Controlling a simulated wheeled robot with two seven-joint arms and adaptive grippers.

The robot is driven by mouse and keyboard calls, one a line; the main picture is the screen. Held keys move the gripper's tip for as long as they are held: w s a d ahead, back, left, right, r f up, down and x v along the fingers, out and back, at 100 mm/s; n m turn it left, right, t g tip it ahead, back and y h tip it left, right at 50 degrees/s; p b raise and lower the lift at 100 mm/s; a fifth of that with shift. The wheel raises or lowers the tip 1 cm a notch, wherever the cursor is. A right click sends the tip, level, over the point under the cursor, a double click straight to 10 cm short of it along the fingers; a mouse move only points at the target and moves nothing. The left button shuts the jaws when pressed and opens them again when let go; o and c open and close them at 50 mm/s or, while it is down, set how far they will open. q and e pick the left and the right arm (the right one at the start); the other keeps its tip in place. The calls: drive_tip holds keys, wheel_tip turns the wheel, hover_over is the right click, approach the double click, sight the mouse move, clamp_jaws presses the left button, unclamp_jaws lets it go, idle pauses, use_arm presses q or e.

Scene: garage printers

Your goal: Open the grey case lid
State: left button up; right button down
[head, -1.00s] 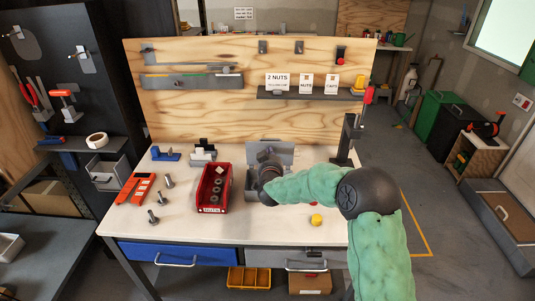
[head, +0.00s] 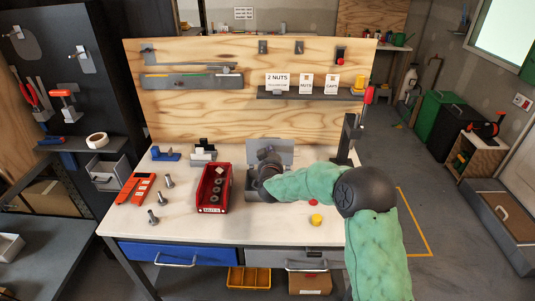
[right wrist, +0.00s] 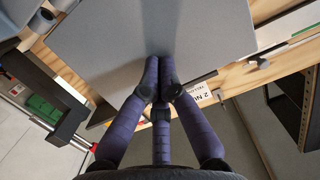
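The grey case stands at the back middle of the workbench in the head view, and its lid (head: 284,150) is raised up at the back. The front left edge of the case base (head: 251,190) shows; my right arm hides most of the rest. My right gripper (head: 266,155) is at the lid, over the case. In the right wrist view the lid's flat grey face (right wrist: 130,35) fills the upper middle. The fingertips (right wrist: 159,75) are together there, at or very near the lid face, with nothing seen between them. My left gripper is not in view.
A red bin (head: 213,189) with nuts stands just left of the case. A yellow cap (head: 316,219) and a red one lie at front right.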

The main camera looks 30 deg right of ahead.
drive_tip(key=shift+w+d, duration=0.1)
drive_tip(key=shift+w, duration=0.05)
drive_tip(key=v, duration=0.5)
drive_tip(key=shift+f, duration=0.35)
idle(0.3)
idle(0.4)
